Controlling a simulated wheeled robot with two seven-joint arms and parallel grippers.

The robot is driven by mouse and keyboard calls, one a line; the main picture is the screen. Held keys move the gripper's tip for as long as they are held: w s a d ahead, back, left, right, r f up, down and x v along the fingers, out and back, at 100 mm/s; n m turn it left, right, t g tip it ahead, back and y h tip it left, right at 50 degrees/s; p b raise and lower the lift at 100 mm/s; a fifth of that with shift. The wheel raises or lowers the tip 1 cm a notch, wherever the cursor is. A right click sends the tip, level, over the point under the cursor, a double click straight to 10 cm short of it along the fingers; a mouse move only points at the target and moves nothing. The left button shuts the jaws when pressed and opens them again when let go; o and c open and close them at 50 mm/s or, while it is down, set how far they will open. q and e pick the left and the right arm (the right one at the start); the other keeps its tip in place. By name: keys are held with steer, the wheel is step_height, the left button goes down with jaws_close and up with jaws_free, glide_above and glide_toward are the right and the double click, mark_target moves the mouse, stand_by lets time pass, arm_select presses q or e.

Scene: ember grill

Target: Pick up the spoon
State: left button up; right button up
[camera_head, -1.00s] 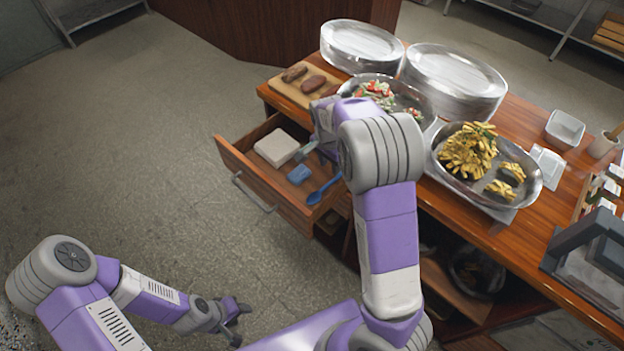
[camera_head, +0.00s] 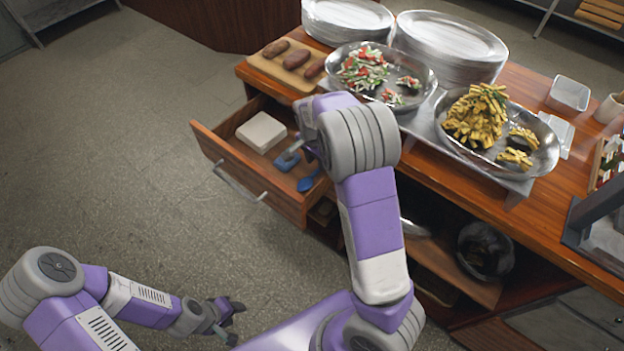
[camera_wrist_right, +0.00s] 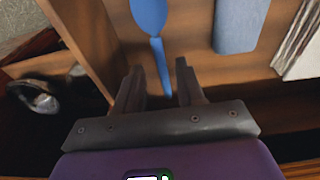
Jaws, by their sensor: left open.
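The blue spoon (camera_head: 308,181) lies in the open wooden drawer (camera_head: 285,203), partly hidden by my right arm in the head view. In the right wrist view, the spoon (camera_wrist_right: 150,15) has its bowl at the top edge, and its handle points down between the fingers. My right gripper (camera_wrist_right: 160,85) is open, with a finger on either side of the handle and visible gaps to it. In the head view this gripper is mostly hidden behind its own wrist. My left gripper (camera_head: 236,321) is open and empty, low over the floor, away from the drawer.
The drawer wall (camera_wrist_right: 85,40) is close to the gripper's left. Food trays (camera_head: 385,98) and plate stacks stand on the counter above.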

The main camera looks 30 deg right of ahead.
mark_target(318, 170)
steer(key=f, duration=0.1)
steer(key=f+b, duration=0.1)
steer(key=f, duration=0.2)
steer(key=shift+w+d+f+b, duration=0.1)
steer(key=shift+d+f+b, duration=0.05)
steer(key=shift+d+b, duration=0.2)
jaws_close()
